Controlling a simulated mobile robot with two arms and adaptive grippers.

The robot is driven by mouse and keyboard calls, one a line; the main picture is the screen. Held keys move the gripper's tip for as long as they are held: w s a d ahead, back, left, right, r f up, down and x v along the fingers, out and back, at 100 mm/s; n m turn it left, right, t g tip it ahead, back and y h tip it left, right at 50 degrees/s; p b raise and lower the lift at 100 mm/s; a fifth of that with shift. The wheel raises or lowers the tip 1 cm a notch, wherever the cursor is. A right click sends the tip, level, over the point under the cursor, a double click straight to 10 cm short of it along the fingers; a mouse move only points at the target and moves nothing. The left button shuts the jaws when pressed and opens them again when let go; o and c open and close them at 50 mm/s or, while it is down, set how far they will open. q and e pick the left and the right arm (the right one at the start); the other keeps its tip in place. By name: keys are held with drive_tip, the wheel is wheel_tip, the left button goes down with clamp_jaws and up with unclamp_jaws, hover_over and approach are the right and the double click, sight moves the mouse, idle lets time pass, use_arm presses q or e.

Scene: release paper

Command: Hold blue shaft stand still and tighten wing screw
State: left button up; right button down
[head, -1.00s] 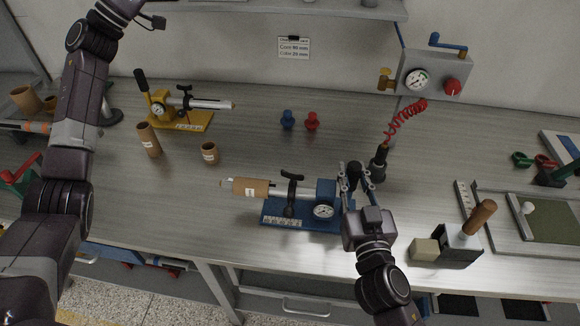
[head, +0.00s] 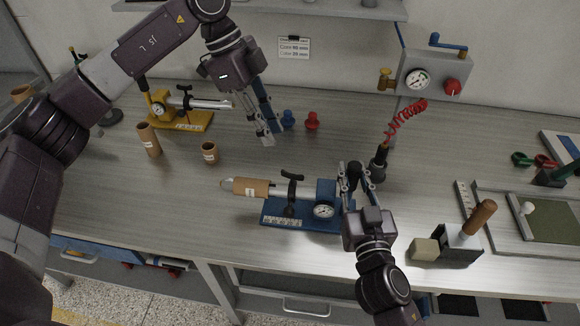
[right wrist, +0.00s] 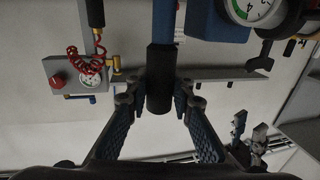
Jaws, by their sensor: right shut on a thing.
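The blue shaft stand (head: 283,222) is on the middle of the bench, with a dial gauge (head: 323,211) on its front. Its black wing screw (head: 291,185) stands upright beside the shaft, left of the blue block. A brown cardboard core (head: 250,187) sits around the shaft's left end. My right gripper (head: 357,172) is at the stand's right end, shut on its black handle. The black handle (right wrist: 160,80) shows between the fingers in the right wrist view. My left gripper (head: 273,136) is open and empty above the bench, behind and left of the wing screw.
A yellow shaft stand (head: 181,124) is at the back left. Cardboard tubes (head: 149,140) (head: 210,153) stand before it. Blue (head: 288,119) and red (head: 312,121) knobbed pieces are behind my left gripper. A wooden-handled stamp (head: 478,217) is at the right. Bench around the wing screw is clear.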

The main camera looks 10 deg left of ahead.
sight(292, 172)
use_arm(q)
drive_tip(key=x, duration=1.1)
drive_tip(key=shift+d+f, duration=0.15)
drive_tip(key=shift+f, duration=0.2)
clamp_jaws()
